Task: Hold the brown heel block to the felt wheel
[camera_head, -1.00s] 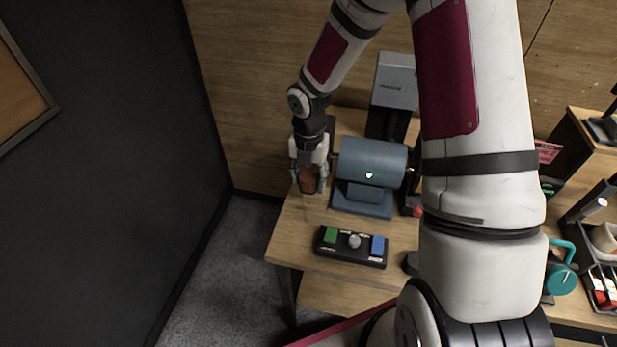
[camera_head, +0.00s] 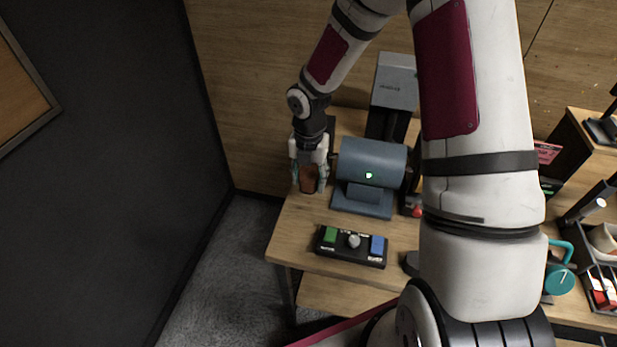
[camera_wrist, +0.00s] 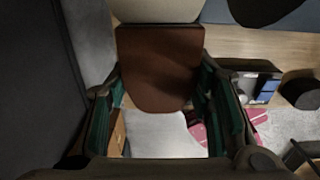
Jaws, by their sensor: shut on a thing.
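The brown heel block (camera_head: 309,179) is held between the fingers of my gripper (camera_head: 309,181), above the left end of the bench. In the wrist view the brown block (camera_wrist: 160,68) sits between the teal-lined fingers of my gripper (camera_wrist: 160,100). A pale, rounded surface lies against or just beyond its upper edge; I cannot tell whether they touch. The blue-grey grinder housing (camera_head: 372,164) stands just right of my gripper, with a small green light on its front. The felt wheel cannot be clearly made out in the head view.
A black control box (camera_head: 351,246) with a green button, a grey knob and a blue button lies in front of the machine. A grey box-shaped unit (camera_head: 395,85) stands behind. The wooden bench (camera_head: 300,235) is clear at front left.

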